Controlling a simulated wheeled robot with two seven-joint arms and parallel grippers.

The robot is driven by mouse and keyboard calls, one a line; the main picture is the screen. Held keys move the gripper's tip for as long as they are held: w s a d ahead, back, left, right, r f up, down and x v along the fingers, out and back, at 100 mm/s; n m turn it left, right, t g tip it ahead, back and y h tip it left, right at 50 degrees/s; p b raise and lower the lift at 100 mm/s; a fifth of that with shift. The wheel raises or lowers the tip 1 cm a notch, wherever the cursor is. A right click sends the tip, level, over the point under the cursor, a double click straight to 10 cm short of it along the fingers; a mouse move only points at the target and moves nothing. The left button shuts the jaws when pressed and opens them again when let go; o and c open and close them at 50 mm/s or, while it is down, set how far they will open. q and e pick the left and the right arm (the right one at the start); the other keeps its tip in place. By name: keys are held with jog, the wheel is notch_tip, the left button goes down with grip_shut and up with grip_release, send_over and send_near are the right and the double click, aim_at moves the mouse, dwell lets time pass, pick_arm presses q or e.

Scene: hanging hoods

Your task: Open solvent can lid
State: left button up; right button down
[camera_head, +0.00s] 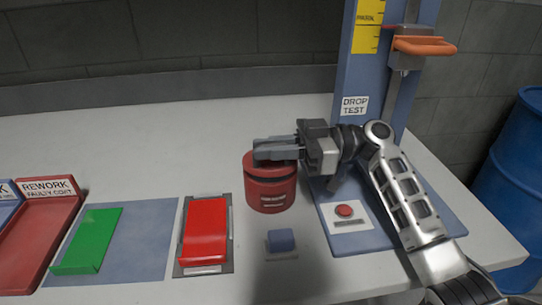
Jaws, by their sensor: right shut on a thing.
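The solvent can (266,198) is a red cylinder with pale labels, upright on the white table near the middle of the head view. Its red lid (262,165) is on top, with a dark band below it. My right gripper (276,150) reaches in from the right and is shut at the top of the can, on the lid. The fingers hide part of the lid's top. My left gripper is not in view.
A drop test stand (369,100) with an orange handle (424,46) and a red button (344,211) is on the right. The table behind the can is clear.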

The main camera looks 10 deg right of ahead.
jog(key=w+r+m, duration=0.1)
jog(key=r+m, duration=0.1)
jog(key=m, duration=0.1)
jog(key=shift+w+r, duration=0.15)
jog(key=shift+w, duration=0.25)
jog(key=shift+w+r+m, duration=0.5)
jog(key=shift+w+m, duration=0.15)
jog(key=shift+m, duration=0.35)
jog(key=c, duration=1.5)
grip_release()
jog(key=shift+f, duration=0.1)
jog(key=shift+o, duration=0.2)
